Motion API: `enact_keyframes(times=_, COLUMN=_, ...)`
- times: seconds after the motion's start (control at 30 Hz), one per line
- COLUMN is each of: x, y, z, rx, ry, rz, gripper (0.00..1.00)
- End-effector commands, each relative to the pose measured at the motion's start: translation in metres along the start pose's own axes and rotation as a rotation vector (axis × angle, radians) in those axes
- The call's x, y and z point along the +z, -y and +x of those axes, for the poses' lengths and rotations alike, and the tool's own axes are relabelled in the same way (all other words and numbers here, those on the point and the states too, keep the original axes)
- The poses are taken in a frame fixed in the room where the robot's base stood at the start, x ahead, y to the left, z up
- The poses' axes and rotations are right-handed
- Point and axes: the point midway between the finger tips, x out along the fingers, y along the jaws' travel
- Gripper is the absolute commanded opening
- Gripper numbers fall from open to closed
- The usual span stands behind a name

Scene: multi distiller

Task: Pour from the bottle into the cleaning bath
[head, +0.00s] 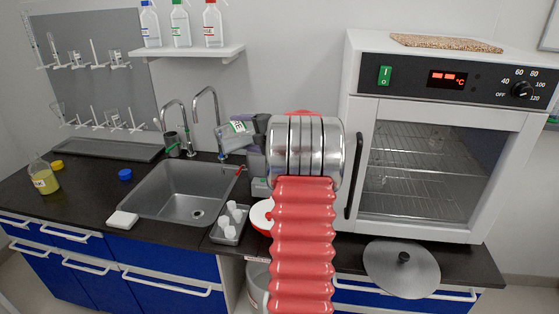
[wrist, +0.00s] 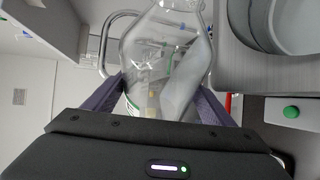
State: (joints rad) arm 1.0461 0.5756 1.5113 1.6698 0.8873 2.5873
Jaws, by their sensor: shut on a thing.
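My gripper (head: 250,137) is shut on a clear bottle with a green-marked label (head: 232,136) and holds it in the air just right of the taps. The bottle is strongly tilted; the wrist view shows its clear body (wrist: 165,55) between my two fingers. I cannot tell how much liquid is in it. The likely cleaning bath is a grey housing with a round metal basin (wrist: 297,28) and a green button, at the right of the wrist view. In the head view my arm hides most of it. The bottle and basin appear apart.
A sink (head: 180,190) with taps lies left of my arm. A grey tray (head: 217,238) of small white vessels stands in front. An oven (head: 440,135) fills the right. A bottle of yellow liquid (head: 45,180) stands far left. A shelf (head: 188,53) hangs above.

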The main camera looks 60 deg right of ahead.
Motion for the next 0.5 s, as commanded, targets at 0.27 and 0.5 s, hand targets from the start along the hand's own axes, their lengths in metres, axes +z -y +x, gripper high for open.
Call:
enact_keyframes(times=0.27, x=-0.0004, y=-0.0021, z=0.0001, rx=0.0, ry=0.002, rz=-0.009, gripper=0.15)
enact_keyframes(times=0.5, x=-0.0062, y=-0.0001, z=0.0029, rx=-0.032, ry=0.018, rz=-0.085, gripper=0.15)
